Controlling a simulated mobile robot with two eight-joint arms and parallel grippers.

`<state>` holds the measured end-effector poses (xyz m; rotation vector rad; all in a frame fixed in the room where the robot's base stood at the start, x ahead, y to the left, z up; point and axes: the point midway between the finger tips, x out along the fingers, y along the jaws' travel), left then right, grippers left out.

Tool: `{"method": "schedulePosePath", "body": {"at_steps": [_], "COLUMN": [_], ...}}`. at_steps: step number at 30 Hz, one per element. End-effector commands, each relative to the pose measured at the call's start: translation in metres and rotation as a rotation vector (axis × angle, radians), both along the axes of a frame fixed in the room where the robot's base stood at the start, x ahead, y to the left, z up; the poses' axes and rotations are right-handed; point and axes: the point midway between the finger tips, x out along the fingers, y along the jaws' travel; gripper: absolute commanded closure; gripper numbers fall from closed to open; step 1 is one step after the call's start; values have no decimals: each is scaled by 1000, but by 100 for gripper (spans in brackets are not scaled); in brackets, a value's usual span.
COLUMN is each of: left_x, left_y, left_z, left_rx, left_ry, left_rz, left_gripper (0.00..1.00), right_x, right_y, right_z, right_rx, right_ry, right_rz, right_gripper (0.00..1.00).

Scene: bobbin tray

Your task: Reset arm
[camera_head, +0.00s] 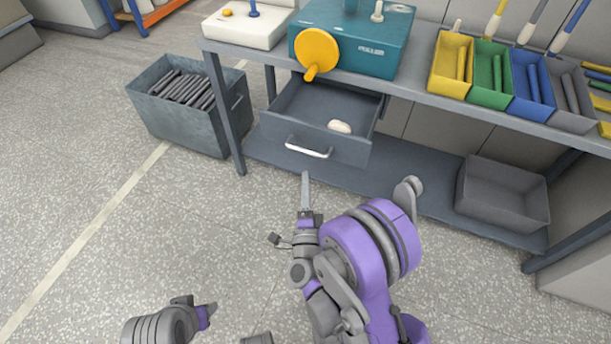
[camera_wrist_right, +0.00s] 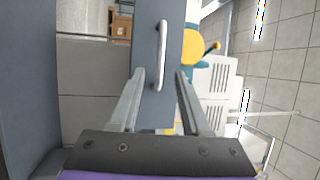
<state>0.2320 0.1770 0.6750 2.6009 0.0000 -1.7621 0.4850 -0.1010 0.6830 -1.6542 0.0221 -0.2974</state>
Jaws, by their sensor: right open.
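My right gripper (camera_head: 305,180) points at the front of the pulled-out grey drawer (camera_head: 350,151), just short of its white handle (camera_head: 309,152) in the head view. In the right wrist view its two fingers (camera_wrist_right: 160,76) are spread and empty, with the handle (camera_wrist_right: 162,45) showing ahead between them, apparently untouched. The drawer is open under the bench and holds a small cream-coloured object (camera_head: 339,127). My left gripper (camera_head: 205,310) is low at the left, over the floor, and its jaws are too unclear to read.
The bench (camera_head: 420,91) carries a teal box with a yellow disc crank (camera_head: 317,52) and coloured bins. A grey crate of dark rods (camera_head: 190,120) stands left of the bench. An empty grey bin (camera_head: 503,190) sits on the lower shelf. The floor in front is clear.

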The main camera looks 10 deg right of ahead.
Motion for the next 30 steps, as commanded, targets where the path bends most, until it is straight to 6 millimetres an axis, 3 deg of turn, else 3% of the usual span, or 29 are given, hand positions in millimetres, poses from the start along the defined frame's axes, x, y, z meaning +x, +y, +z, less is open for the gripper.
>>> {"method": "schedulePosePath", "body": {"at_steps": [22,26,30], "left_x": [1,1,1], "left_y": [0,0,0], "left_z": [-5,-5,-5], "left_rx": [0,0,0], "left_ry": [1,1,1], "left_rz": [0,0,0], "left_gripper": [50,50,50], "right_x": [-4,3,6], "right_y": [2,9,21], "right_z": [3,17,33], "right_rx": [-15,-108,-309], "right_ry": [8,63,189], "right_rz": [10,72,201], "right_gripper": [53,53,53]}}
